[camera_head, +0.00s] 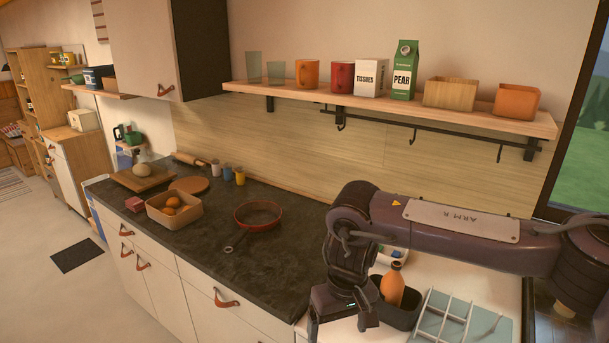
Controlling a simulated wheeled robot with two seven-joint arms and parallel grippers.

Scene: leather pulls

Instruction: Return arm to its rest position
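My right arm (450,222), marked "ARM R", comes in from the right and bends down at the wrist. My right gripper (341,325) points down over the white surface at the bottom, left of a dark container. Its two fingers stand apart with white surface showing between them, and I see nothing held. The fingertips reach near the lower picture edge. My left arm and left gripper are not in view.
Beside the gripper, an orange bottle (393,284) stands in a dark container (405,314); a divided tray (460,317) lies to the right. The dark counter (280,276) holds a red pan (258,215) and a wooden box of oranges (187,218). A shelf (390,104) runs above.

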